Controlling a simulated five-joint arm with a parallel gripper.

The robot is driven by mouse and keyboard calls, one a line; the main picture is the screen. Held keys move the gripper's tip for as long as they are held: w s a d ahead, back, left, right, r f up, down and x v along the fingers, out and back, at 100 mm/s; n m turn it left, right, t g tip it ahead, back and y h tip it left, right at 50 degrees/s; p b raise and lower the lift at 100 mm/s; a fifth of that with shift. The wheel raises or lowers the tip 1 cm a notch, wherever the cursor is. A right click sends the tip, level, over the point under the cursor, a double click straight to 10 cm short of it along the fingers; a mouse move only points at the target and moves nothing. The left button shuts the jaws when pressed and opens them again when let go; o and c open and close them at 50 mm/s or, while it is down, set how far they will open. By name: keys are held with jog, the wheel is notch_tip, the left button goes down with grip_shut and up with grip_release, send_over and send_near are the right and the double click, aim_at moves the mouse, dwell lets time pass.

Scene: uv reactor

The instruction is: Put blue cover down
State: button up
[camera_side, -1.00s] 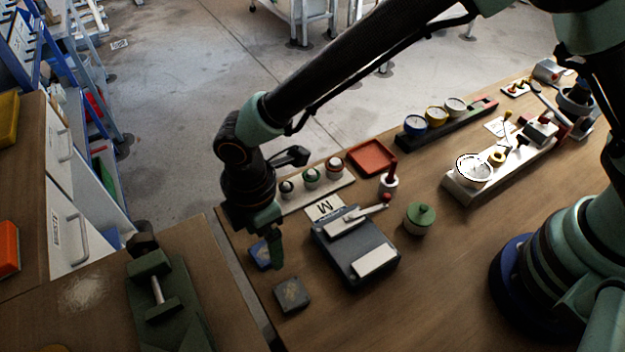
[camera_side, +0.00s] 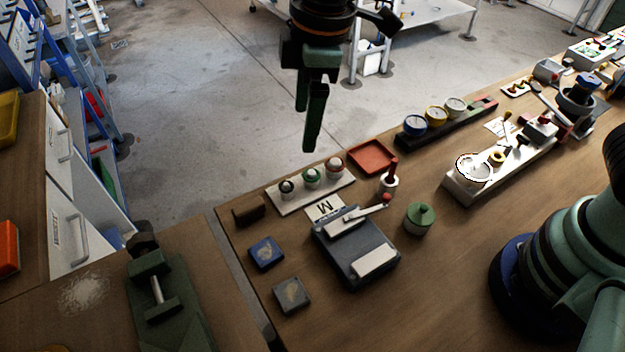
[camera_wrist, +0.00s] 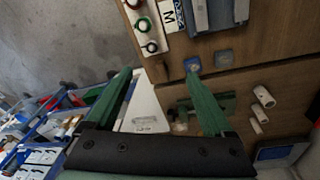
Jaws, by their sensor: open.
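The blue cover (camera_side: 266,253), a small square with a lighter mark on top, lies flat on the wooden table near its left edge. It also shows in the wrist view (camera_wrist: 192,65), close to the right fingertip in the picture. My gripper (camera_side: 309,146) is raised high above the table, apart from the cover. In the wrist view its two green fingers (camera_wrist: 160,74) are spread with nothing between them.
A grey square cover (camera_side: 291,294) lies just in front of the blue one. A dark device with a lever (camera_side: 345,262) stands to the right. A white rack with several round pieces (camera_side: 297,201) and a brown block (camera_side: 248,213) lie behind.

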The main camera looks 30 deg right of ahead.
jog(key=s+d+r+m+t, duration=0.1)
jog(key=d+m, duration=0.3)
jog(key=d, duration=0.5)
jog(key=s+d+r+m+t, duration=0.1)
jog(key=d+r+m, duration=0.3)
jog(key=d, duration=0.5)
jog(key=shift+s+r+m+t, duration=0.25)
jog(key=shift+m+t, duration=0.25)
jog(key=shift+o, duration=0.4)
jog(key=s+d+m+t+h, duration=0.1)
jog(key=s+d+m, duration=0.2)
jog(key=d, duration=0.3)
jog(key=shift+s+d+f+m, duration=0.3)
jog(key=shift+s+m, duration=0.1)
jog(key=shift+m, duration=0.4)
jog(key=shift+r, duration=0.1)
